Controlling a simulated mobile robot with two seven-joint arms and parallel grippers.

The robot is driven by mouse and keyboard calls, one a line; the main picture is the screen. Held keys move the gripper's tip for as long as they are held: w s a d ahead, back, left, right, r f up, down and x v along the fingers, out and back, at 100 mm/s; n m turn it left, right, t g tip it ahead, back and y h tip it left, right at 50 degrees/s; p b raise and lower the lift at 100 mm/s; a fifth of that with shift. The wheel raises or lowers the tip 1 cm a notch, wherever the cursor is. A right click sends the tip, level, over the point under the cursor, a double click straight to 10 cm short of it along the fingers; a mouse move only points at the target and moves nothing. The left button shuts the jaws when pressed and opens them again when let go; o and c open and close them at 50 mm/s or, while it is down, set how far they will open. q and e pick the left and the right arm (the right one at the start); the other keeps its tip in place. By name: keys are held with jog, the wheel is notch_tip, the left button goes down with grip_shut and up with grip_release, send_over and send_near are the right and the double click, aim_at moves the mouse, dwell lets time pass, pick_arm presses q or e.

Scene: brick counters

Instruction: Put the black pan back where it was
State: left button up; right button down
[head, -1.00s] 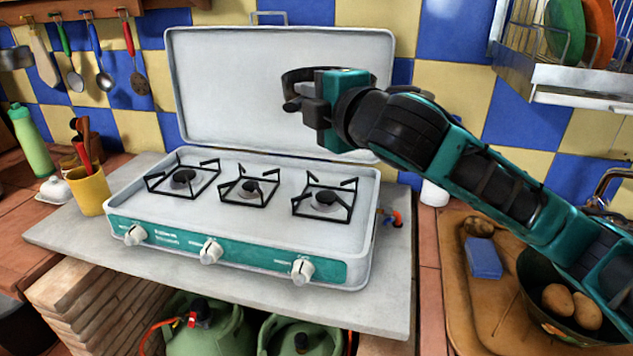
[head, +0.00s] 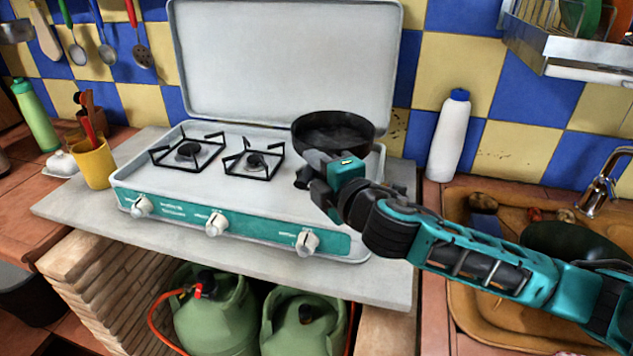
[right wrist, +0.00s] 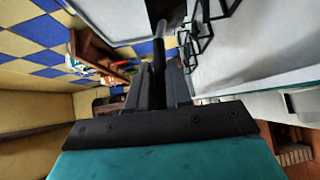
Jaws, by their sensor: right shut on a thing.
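The black pan (head: 333,132) is at the right end of the white stove (head: 240,225), over the right burner, which it hides. It looks roughly level with its open side up; I cannot tell whether it touches the burner grate. My right gripper (head: 316,172) is at the pan's near side, shut on its handle. In the right wrist view a dark bar, the handle (right wrist: 159,45), runs out between the fingers of my right gripper (right wrist: 158,80). The left and middle burners (head: 255,160) are bare. My left gripper is not in view.
The raised stove lid (head: 285,65) stands behind the pan. A white bottle (head: 449,135) stands to the right, beside the sink (head: 480,300). A yellow cup (head: 93,163) stands left of the stove. A dish rack (head: 575,50) hangs at upper right.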

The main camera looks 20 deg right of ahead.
jog(key=shift+f, duration=1.55)
jog(key=shift+f, duration=0.3)
jog(key=c, duration=1.4)
grip_release()
jog(key=shift+f, duration=0.1)
jog(key=o, duration=0.4)
jog(key=shift+c, duration=0.2)
